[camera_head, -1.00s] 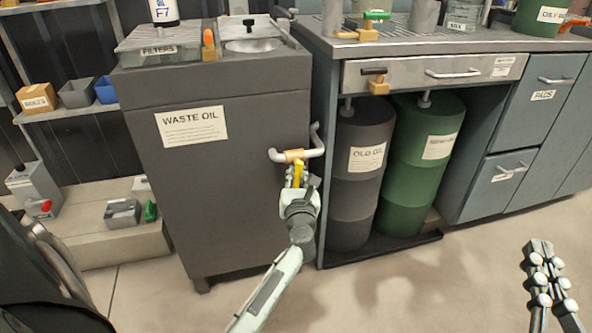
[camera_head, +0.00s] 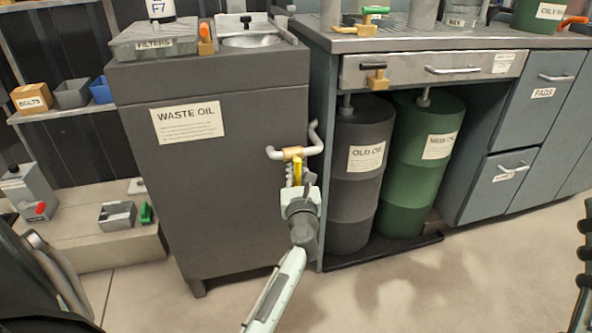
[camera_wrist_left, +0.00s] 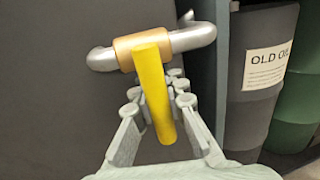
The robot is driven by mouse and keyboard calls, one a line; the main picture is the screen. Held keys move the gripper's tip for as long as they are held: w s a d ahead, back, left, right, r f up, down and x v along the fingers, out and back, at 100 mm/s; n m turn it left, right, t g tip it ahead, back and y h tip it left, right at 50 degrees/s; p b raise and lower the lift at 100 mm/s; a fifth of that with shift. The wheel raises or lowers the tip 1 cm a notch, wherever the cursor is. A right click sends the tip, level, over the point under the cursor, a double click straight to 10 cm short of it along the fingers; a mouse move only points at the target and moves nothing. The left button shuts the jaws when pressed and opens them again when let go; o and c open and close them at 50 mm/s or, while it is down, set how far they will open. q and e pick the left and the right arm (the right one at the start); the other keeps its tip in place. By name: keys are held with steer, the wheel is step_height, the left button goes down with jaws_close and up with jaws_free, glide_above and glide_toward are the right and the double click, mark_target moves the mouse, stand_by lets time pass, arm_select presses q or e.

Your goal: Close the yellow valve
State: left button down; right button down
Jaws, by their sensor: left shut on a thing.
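The yellow valve handle (camera_head: 297,170) is a flat lever on a brass valve body (camera_head: 292,153), set in a grey pipe on the right side of the waste oil cabinet. In the left wrist view the yellow handle (camera_wrist_left: 154,92) points down from the brass body (camera_wrist_left: 136,47), across the horizontal pipe. My left gripper (camera_head: 300,182) is shut on the handle, with fingers on both sides of it in the left wrist view (camera_wrist_left: 157,100).
The dark waste oil cabinet (camera_head: 235,190) stands left of the valve. A dark old oil drum (camera_head: 355,205) and a green drum (camera_head: 418,185) stand to the right under the workbench (camera_head: 450,42). Floor in front is clear.

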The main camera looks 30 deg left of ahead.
arm_select(q)
steer(key=c, duration=1.6)
jaws_free()
steer(key=shift+o, duration=0.2)
